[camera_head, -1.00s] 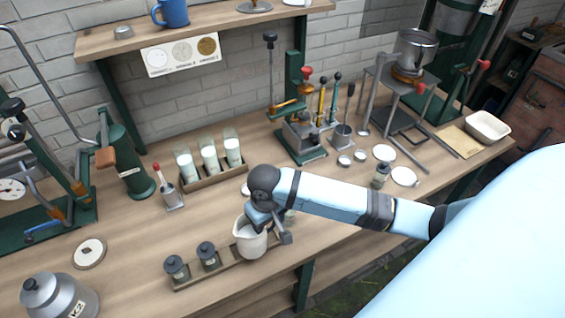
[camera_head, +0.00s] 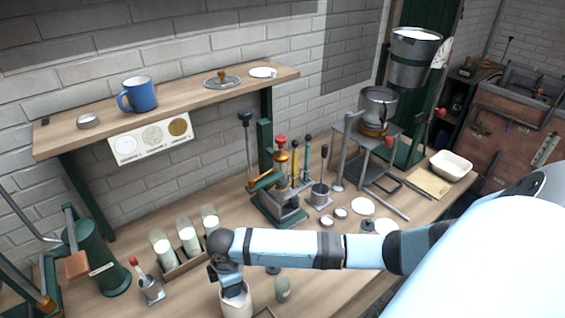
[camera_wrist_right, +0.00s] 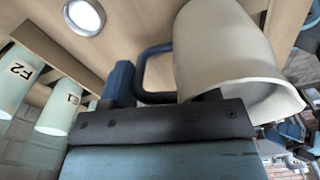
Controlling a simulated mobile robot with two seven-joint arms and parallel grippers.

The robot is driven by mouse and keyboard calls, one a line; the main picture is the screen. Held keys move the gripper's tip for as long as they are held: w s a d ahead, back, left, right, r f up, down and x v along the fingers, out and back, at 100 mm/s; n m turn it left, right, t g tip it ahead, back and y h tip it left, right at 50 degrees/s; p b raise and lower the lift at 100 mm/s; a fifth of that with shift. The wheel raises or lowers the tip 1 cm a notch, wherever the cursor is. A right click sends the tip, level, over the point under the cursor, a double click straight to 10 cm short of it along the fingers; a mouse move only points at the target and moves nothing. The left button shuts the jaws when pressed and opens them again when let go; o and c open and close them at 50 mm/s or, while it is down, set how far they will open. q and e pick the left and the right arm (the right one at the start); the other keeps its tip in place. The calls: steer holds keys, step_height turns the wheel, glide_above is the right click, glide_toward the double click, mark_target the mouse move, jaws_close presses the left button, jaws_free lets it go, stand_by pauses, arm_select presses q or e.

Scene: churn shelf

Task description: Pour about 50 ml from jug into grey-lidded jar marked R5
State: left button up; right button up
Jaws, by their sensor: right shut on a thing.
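The cream jug (camera_head: 236,303) is at the bottom edge of the head view, its lower part cut off. My right gripper (camera_head: 226,282) is shut on it. In the right wrist view the jug (camera_wrist_right: 222,50) is large, with its dark blue handle (camera_wrist_right: 150,72) at my right gripper (camera_wrist_right: 165,110). The inside of the jug and any liquid level are hidden. A small greyish jar (camera_head: 283,290) stands just right of the jug, apart from it. No R5 mark is readable on any jar. My left gripper is not in view.
Three milk-filled glasses (camera_head: 188,238) stand in a wooden rack left of my right arm. A red-topped tool holder (camera_head: 150,286) is farther left. A lever press (camera_head: 278,195) stands behind the arm. White discs (camera_head: 362,206) and a dark-lidded jar (camera_head: 368,226) lie right.

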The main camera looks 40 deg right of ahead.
steer(key=w+n, duration=0.1)
steer(key=n, duration=0.1)
steer(key=shift+f+n, duration=0.1)
steer(key=shift+n, duration=0.2)
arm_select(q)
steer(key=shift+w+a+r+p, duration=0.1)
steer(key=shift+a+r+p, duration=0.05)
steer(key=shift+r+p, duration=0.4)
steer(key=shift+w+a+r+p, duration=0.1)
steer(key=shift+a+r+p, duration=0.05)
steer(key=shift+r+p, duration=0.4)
arm_select(e)
steer(key=w+n, duration=0.1)
steer(key=n, duration=0.2)
steer(key=w+f+n, duration=0.1)
steer(key=n, duration=0.2)
steer(key=w+n, duration=0.1)
steer(key=n, duration=0.2)
steer(key=shift+w+f, duration=0.1)
steer(key=shift+f, duration=0.15)
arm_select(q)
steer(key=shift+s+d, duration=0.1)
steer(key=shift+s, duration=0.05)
arm_select(e)
steer(key=shift+t, duration=0.3)
